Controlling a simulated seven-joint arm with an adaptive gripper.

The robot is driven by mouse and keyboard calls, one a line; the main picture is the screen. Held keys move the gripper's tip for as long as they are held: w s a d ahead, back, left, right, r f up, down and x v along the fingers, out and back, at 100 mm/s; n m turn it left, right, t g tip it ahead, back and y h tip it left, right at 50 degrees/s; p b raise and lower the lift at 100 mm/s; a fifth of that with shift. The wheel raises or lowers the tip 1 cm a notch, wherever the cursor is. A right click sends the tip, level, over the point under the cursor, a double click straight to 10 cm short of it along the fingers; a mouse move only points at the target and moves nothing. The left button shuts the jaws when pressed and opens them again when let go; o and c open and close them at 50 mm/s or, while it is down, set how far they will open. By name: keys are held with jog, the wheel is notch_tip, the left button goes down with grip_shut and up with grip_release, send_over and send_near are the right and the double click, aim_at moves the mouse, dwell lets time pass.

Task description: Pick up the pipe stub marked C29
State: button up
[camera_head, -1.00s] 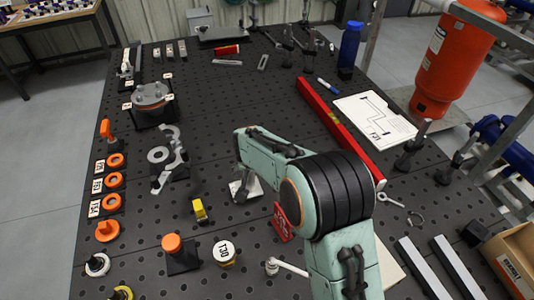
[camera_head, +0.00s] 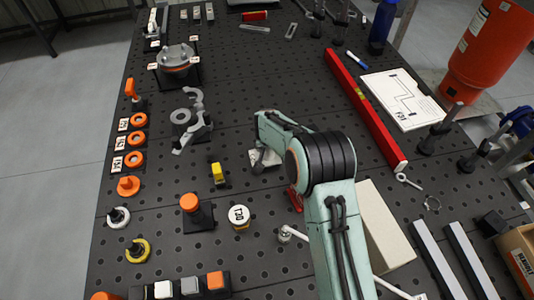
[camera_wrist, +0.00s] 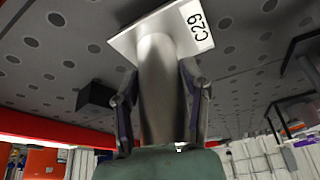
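The pipe stub marked C29 fills the middle of the wrist view: a grey metal pipe (camera_wrist: 160,85) on a square base plate (camera_wrist: 128,40) with a white C29 label (camera_wrist: 195,25). My gripper (camera_wrist: 160,95) has one finger on each side of the pipe, both apparently against it. Whether the plate touches the table is unclear. In the head view the stub's pale plate (camera_head: 266,159) shows partly behind my arm, which hides most of the pipe and fingers.
The black perforated table (camera_head: 255,90) is crowded. Near the stub are a yellow block (camera_head: 217,172), a round T30 piece (camera_head: 240,216) and an orange-capped post (camera_head: 190,204). A red level (camera_head: 365,110) lies to the right. Clear table lies behind the stub.

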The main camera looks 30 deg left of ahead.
grip_shut()
jog(key=shift+r, duration=0.1)
